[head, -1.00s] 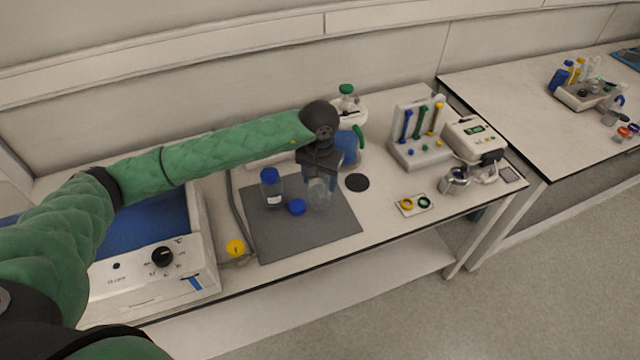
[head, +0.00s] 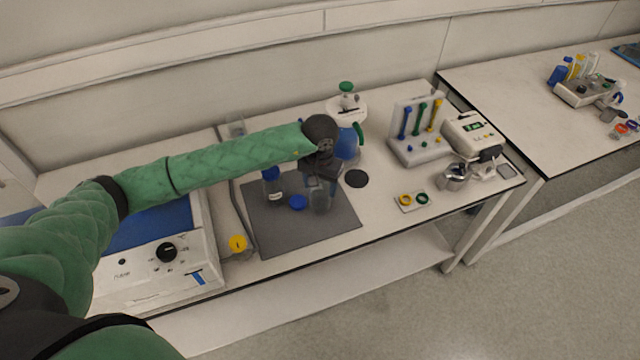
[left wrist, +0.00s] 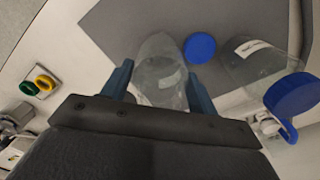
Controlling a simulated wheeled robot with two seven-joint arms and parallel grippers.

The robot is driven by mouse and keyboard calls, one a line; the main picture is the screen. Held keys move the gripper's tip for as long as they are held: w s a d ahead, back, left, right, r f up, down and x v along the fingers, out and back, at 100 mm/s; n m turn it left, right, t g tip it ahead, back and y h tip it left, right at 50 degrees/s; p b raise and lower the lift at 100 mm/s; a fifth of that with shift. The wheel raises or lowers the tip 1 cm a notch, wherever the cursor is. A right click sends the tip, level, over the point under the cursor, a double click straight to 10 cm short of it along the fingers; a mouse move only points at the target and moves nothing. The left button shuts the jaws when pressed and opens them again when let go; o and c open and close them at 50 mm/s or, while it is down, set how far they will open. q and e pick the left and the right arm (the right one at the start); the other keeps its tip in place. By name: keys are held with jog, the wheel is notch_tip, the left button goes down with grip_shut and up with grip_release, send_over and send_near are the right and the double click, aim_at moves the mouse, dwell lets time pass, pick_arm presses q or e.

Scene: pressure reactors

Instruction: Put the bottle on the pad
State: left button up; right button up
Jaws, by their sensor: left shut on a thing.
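A clear, uncapped bottle (head: 320,201) is between the fingers of my left gripper (head: 319,182), over the right part of the grey mat (head: 300,236). The left wrist view shows the bottle (left wrist: 162,62) between the two blue fingers of the gripper (left wrist: 159,88), which is shut on it. I cannot tell whether its base touches the mat. A dark round pad (head: 356,178) lies bare on the bench, just right of the mat. My right gripper is not in view.
A loose blue cap (head: 298,202) and a blue-capped bottle (head: 272,187) are on the mat, left of the held bottle. A vessel with blue liquid (head: 347,146) stands behind the round pad. A small tray with rings (head: 412,201) is to the right.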

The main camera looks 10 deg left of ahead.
pick_arm(q)
jog(key=shift+f, duration=0.1)
jog(key=o, duration=1.1)
